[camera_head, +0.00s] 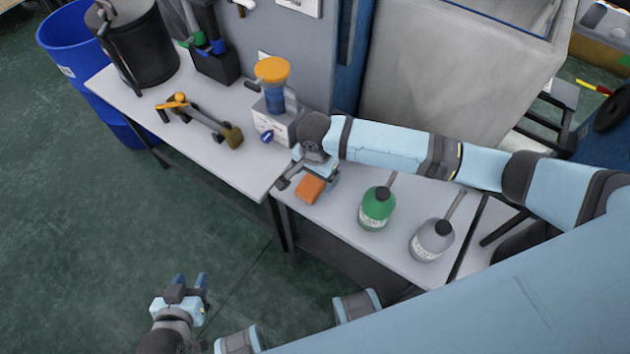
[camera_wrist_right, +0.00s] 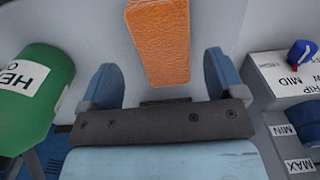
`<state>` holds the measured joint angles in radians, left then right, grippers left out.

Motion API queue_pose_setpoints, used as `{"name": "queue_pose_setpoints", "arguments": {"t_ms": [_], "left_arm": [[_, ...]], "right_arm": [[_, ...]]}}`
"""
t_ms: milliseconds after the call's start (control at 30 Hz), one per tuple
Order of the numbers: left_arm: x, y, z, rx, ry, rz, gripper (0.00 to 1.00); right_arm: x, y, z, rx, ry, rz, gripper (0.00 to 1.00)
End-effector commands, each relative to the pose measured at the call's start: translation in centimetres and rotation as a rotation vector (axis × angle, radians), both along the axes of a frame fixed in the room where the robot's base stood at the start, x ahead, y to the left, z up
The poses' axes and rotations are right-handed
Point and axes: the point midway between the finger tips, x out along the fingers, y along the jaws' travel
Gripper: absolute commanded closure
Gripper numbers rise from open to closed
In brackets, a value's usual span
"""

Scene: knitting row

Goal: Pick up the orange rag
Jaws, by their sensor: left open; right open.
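The orange rag (camera_head: 309,190) is a small folded block lying on the white table near its left end. In the right wrist view the rag (camera_wrist_right: 158,42) shows a creased, leathery surface and lies just ahead of the gap between my fingers. My right gripper (camera_head: 305,180) is open and empty right beside the rag, partly hidden by its own wrist; its two blue fingers also show in the right wrist view (camera_wrist_right: 163,78). I cannot tell its exact height above the table. My left gripper (camera_head: 190,284) is open and empty over the green floor, away from the tables.
A green bottle (camera_head: 376,211) and a grey bottle (camera_head: 432,242) with spouts stand right of the rag. A white dispenser box (camera_head: 276,125) with an orange-lidded jar stands close behind my right gripper. An orange-handled tool (camera_head: 200,122) lies on the left table.

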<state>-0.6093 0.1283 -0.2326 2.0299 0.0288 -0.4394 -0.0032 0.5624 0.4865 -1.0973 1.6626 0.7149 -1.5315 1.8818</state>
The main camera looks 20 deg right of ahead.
Motion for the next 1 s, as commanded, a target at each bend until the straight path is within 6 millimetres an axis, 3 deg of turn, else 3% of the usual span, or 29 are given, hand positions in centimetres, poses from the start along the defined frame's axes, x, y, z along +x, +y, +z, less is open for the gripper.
{"name": "queue_pose_setpoints", "arguments": {"t_ms": [200,500,533,767,1000], "left_arm": [[0.0,-0.1,-0.5,-0.005,0.004,0.002,0.57],[0.1,-0.2,-0.5,-0.007,0.004,0.003,0.57],[0.1,-0.2,-0.5,-0.007,0.004,0.003,0.57],[0.1,-0.2,-0.5,-0.007,0.004,0.003,0.57],[0.1,-0.2,-0.5,-0.007,0.004,0.002,0.57]], "right_arm": [[0.3,0.2,-3.3,-0.001,0.000,0.000,0.12],[0.3,0.2,-3.8,0.000,-0.001,0.000,0.12],[0.3,0.2,-3.8,0.001,-0.001,0.000,0.14],[0.3,0.2,-3.8,0.000,0.000,0.000,0.65],[0.3,0.2,-3.8,0.001,-0.001,0.000,0.65]]}}
